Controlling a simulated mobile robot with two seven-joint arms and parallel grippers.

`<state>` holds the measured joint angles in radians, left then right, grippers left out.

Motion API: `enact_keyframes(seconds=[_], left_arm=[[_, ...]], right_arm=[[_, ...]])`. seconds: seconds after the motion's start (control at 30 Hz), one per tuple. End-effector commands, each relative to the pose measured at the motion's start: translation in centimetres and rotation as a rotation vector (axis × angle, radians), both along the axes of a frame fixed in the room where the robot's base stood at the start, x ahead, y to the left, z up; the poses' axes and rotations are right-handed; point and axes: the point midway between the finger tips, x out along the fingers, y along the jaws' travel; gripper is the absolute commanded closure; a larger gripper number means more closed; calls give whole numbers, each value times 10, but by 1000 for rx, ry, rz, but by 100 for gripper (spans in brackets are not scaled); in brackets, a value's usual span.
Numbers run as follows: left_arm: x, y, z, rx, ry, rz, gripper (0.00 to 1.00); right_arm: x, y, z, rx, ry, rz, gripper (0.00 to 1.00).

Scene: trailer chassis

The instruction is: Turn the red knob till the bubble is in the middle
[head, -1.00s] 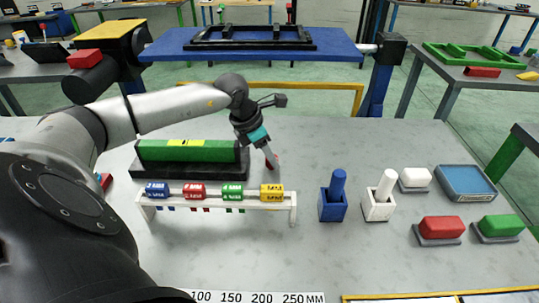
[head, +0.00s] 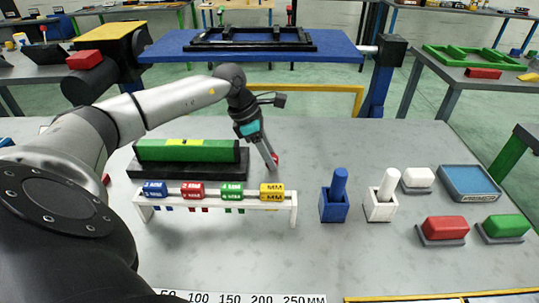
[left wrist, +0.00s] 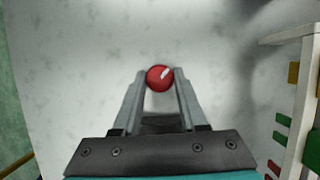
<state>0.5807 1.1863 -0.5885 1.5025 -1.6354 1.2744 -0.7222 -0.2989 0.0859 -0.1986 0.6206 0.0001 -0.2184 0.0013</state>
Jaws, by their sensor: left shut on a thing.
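The red knob (head: 276,159) stands at the right end of the level's black base (head: 150,170). My left gripper (head: 272,163) reaches down to the knob from above and is shut on it. In the left wrist view the red knob (left wrist: 158,74), with a pale mark on top, sits between the two fingertips (left wrist: 160,82). The green level (head: 215,151) lies on the black base, with a yellow bubble window (head: 186,142) in its top. The bubble is too small to place. My right gripper is not in view.
A white rack (head: 294,207) with blue, red, green and yellow labelled blocks stands just in front of the level. Right of it are a blue holder (head: 333,210), a white holder (head: 379,211) and several coloured blocks. The table between knob and holders is clear.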

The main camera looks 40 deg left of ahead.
Motion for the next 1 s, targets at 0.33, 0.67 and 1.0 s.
enact_keyframes(seconds=[0.33,0.67,1.0], left_arm=[[0,0,0,1,1,2,35],[0,1,1,0,-1,4,28],[-14,17,54,4,-3,5,28]], right_arm=[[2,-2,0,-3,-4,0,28],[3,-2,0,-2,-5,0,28],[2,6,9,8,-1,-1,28]])
